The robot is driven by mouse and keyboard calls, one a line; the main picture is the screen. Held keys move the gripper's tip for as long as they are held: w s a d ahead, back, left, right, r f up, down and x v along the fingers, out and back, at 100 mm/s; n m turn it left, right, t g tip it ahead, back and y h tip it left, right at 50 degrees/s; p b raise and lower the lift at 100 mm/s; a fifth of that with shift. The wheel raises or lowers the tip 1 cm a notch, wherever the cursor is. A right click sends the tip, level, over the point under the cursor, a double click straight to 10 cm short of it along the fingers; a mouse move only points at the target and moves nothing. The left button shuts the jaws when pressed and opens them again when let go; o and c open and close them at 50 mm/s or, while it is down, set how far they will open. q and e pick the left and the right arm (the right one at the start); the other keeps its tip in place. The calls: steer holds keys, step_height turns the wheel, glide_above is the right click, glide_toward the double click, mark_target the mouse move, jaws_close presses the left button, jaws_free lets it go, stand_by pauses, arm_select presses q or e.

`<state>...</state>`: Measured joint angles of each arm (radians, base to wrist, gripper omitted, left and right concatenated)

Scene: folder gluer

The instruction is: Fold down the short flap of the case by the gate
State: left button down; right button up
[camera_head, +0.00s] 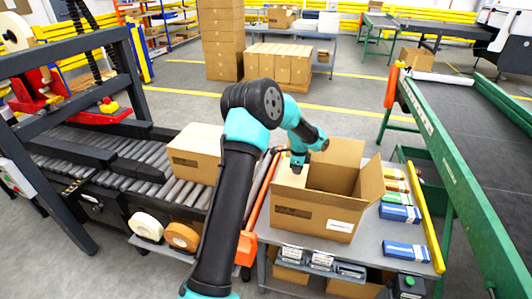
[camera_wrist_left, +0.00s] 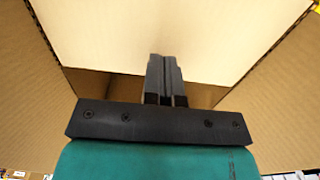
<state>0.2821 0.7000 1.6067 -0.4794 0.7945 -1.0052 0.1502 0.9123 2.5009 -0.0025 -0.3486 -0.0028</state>
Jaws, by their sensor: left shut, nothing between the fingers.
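The open brown case (camera_head: 312,217) stands on a grey table, with its back flap (camera_head: 343,154) upright and its right flap (camera_head: 371,182) leaning outward. A lighter panel lies at its left side under my gripper; I cannot tell how far that flap is folded. My left gripper (camera_head: 298,164) is shut and empty above the case's left part, pointing down. In the left wrist view, its closed fingers (camera_wrist_left: 163,62) are in front of a pale cardboard panel (camera_wrist_left: 160,25), with brown walls on both sides. Contact is unclear. My right gripper is out of view.
Small coloured boxes (camera_head: 402,213) and a yellow bar (camera_head: 425,220) lie right of the case. A green-framed belt (camera_head: 450,130) runs along the right.

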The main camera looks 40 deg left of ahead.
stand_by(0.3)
arm_select(q)
step_height(320, 180, up, 9)
stand_by(0.9)
stand_by(1.6)
